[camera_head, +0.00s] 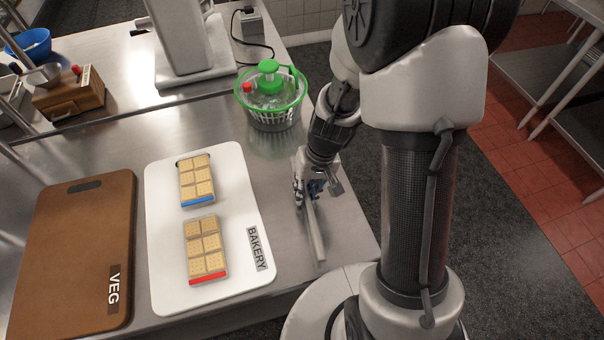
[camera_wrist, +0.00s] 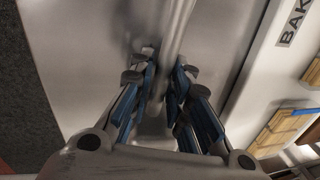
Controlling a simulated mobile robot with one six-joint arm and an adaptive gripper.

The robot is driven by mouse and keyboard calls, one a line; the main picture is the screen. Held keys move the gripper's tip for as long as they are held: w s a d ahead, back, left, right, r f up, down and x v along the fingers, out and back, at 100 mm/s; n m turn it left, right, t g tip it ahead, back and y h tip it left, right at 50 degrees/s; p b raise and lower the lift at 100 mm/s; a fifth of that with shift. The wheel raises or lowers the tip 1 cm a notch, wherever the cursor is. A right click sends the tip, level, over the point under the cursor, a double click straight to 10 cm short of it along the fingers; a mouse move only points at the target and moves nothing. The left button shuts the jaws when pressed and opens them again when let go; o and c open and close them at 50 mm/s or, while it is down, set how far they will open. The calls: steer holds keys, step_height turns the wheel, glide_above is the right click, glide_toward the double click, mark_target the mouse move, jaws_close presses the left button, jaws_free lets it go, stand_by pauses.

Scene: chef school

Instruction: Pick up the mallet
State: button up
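The mallet (camera_head: 315,232) is a silver metal piece near the right edge of the steel counter, its bar pointing toward the front. Its bar also shows in the wrist view (camera_wrist: 178,28), running down between my fingers. My gripper (camera_head: 312,190) is at the rear part of the mallet, low over the counter. In the wrist view my gripper (camera_wrist: 163,78) has its blue-padded fingers drawn close on both sides of the bar, with little or no gap visible. The mallet's far end is hidden by my gripper and arm.
A white BAKERY board (camera_head: 245,200) with two cracker packs lies to the left, beyond it a brown VEG board (camera_head: 75,240). A green-lidded salad spinner (camera_head: 270,100) stands behind my gripper. The counter's right edge is close by.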

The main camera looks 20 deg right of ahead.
jaws_close()
steer(key=shift+r, duration=0.15)
